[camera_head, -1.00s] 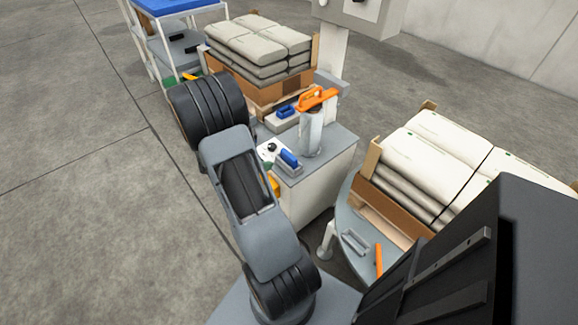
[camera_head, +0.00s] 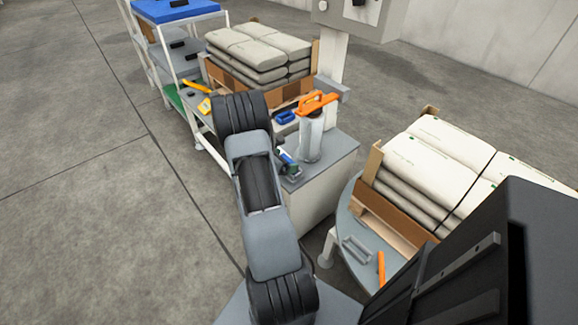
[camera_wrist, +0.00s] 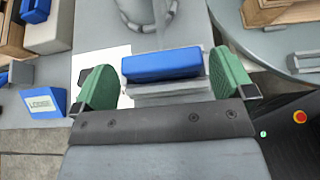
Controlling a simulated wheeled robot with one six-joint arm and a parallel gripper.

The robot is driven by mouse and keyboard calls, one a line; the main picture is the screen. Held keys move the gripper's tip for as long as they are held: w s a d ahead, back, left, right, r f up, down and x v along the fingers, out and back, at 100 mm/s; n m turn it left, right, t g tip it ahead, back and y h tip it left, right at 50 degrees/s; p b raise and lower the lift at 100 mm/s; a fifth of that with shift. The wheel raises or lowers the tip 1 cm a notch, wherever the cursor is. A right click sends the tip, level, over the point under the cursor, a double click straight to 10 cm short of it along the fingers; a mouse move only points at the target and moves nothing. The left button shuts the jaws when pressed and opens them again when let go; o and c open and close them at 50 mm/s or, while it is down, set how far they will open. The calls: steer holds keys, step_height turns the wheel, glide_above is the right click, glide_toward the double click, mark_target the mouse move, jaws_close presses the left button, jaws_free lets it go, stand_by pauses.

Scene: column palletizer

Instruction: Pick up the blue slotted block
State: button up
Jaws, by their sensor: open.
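A blue block (camera_wrist: 161,65) sits on a light grey holder (camera_wrist: 165,90) in the middle of the wrist view. No slot in its visible face can be made out. My gripper (camera_wrist: 165,74) is open, with one green finger left of the block and the other to its right. Gaps show on both sides, and neither finger touches the block. In the head view the block (camera_head: 286,157) is mostly hidden behind my arm and gripper, at the cabinet top's near-left edge.
An orange-handled wrapped roll (camera_head: 311,135) stands on the cabinet (camera_head: 340,148) near the block. Another blue piece (camera_head: 285,117) lies behind it. A blue labelled block (camera_wrist: 40,103) is at left in the wrist view. Sacks on a pallet (camera_head: 430,165) stand right.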

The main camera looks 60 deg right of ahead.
steer(key=shift+x, duration=1.35)
steer(key=c, duration=0.6)
steer(key=shift+r, duration=0.15)
